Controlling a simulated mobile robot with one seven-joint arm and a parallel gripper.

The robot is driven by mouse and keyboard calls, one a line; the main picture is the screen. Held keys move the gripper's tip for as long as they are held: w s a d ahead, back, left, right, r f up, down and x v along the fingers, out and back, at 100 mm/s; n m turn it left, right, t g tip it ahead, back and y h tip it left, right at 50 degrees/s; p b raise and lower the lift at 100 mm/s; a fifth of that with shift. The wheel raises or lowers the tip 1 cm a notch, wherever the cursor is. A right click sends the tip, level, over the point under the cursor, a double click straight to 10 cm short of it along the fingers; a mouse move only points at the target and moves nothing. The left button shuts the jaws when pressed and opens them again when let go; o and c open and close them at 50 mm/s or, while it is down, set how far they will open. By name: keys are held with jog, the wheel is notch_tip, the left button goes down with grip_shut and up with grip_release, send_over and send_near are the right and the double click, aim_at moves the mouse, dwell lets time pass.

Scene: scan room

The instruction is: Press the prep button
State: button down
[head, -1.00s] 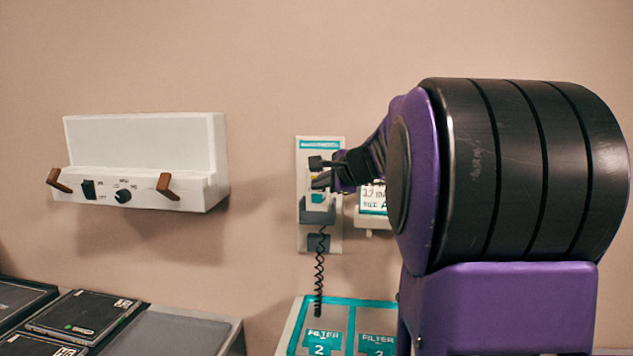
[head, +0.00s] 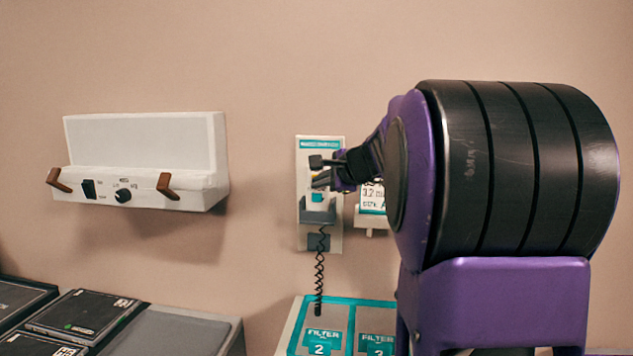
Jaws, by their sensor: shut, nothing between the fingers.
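A pale wall unit (head: 303,225) with a teal strip along its top hangs at the middle of the head view. A small white hand control (head: 309,193) sits in its grey holder, with a teal patch on its face and a coiled black cord below. I cannot read which button is the prep button. My gripper (head: 318,171) is shut and empty at the front of the hand control. Its dark fingertips cover part of the upper face. I cannot tell whether they touch it.
A display (head: 373,199) beside the unit is partly behind my arm. A white wall box (head: 150,145) with a switch, knob and brown hooks is at left. Below are FILTER bins (head: 323,338) and dark cassettes (head: 82,313) on a grey counter.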

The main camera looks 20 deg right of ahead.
jog(key=shift+s+a+b, duration=0.3)
jog(key=shift+s+a, duration=0.15)
jog(key=shift+s, duration=0.25)
jog(key=shift+s+a+b, duration=0.35)
jog(key=shift+s+a, duration=0.35)
jog(key=shift+s, duration=0.35)
jog(key=shift+s+a+b, duration=0.3)
jog(key=shift+s+a, duration=0.4)
jog(key=shift+s, duration=0.3)
